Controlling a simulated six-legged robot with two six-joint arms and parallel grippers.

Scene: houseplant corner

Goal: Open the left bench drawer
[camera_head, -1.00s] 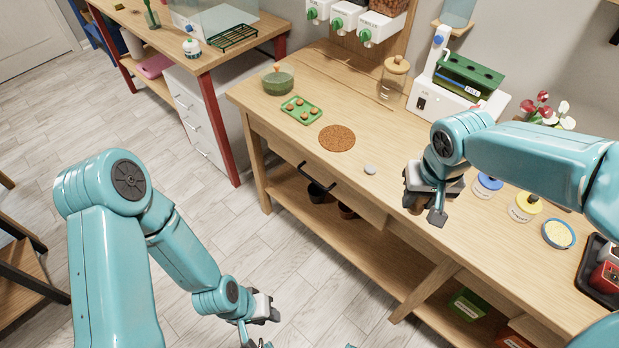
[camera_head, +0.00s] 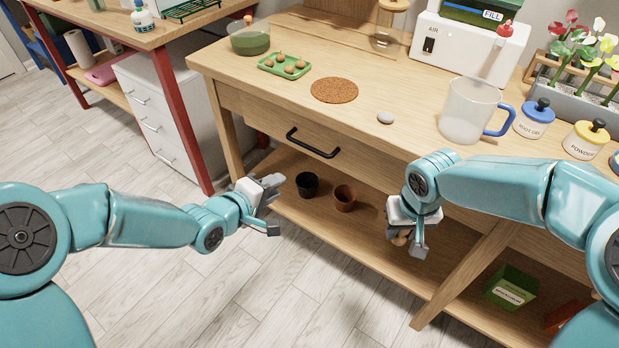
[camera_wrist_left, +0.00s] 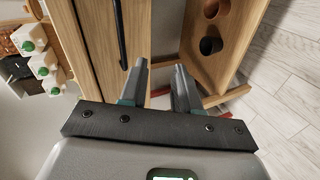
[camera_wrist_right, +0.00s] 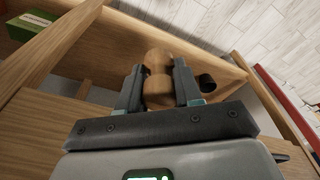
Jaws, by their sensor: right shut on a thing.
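The left bench drawer (camera_head: 268,122) is a pale wooden front under the bench top, and it looks shut. Its black bar handle (camera_head: 313,143) also shows in the left wrist view (camera_wrist_left: 120,35). My left gripper (camera_head: 274,206) is in front of the bench, below and left of the handle and apart from it. Its fingers (camera_wrist_left: 157,78) are spread with nothing between them. My right gripper (camera_head: 407,246) is in front of the bench, lower and right of the handle. It is shut on a brown rounded wooden thing (camera_wrist_right: 158,78), partly hidden by the fingers.
On the bench top stand a green bowl (camera_head: 250,40), a green tray (camera_head: 277,69), a cork mat (camera_head: 334,98), a grey stone (camera_head: 385,118) and a clear jug (camera_head: 466,120). A black pot (camera_head: 307,190) and a brown pot (camera_head: 345,202) stand on the lower shelf. The floor in front is clear.

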